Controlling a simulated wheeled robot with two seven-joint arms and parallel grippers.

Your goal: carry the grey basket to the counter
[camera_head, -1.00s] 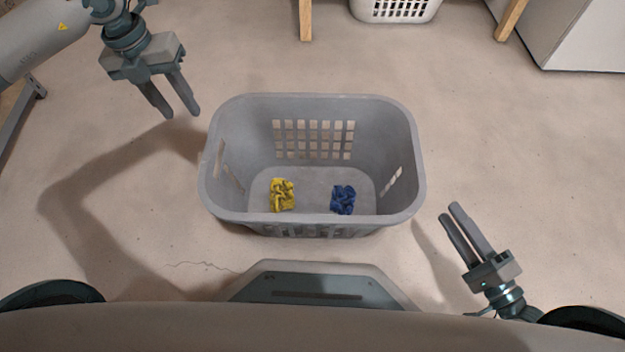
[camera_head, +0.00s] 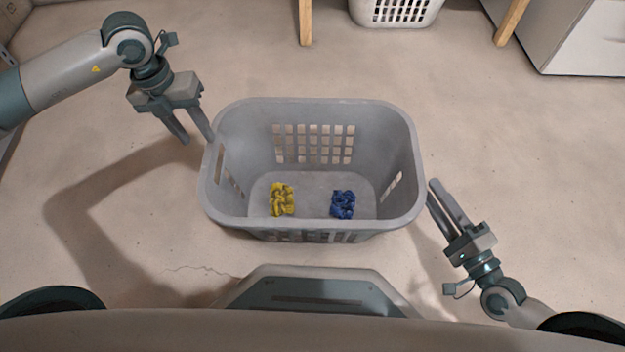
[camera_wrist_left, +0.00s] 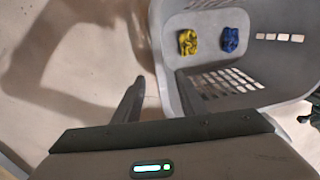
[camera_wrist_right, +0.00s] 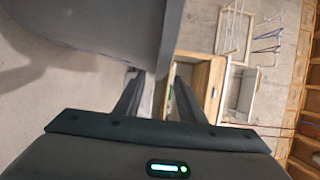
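The grey basket (camera_head: 312,225) stands upright on the floor in the middle of the head view, holding a yellow cloth (camera_head: 282,200) and a blue cloth (camera_head: 343,204). My left gripper (camera_head: 198,140) is open and empty beside the basket's left rim; in the left wrist view its fingers (camera_wrist_left: 158,97) are apart, with the basket (camera_wrist_left: 163,40) ahead and to the right. My right gripper (camera_head: 438,192) is open and empty just outside the basket's right side; in the right wrist view its fingers (camera_wrist_right: 157,90) are apart near the basket wall (camera_wrist_right: 100,30). The counter cannot be clearly identified.
A white basket (camera_head: 394,12) stands at the back between wooden legs (camera_head: 305,22). A white cabinet (camera_head: 585,45) is at the back right. In the right wrist view, a drying rack (camera_wrist_right: 236,35) shows. The floor (camera_head: 110,200) around the grey basket is clear.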

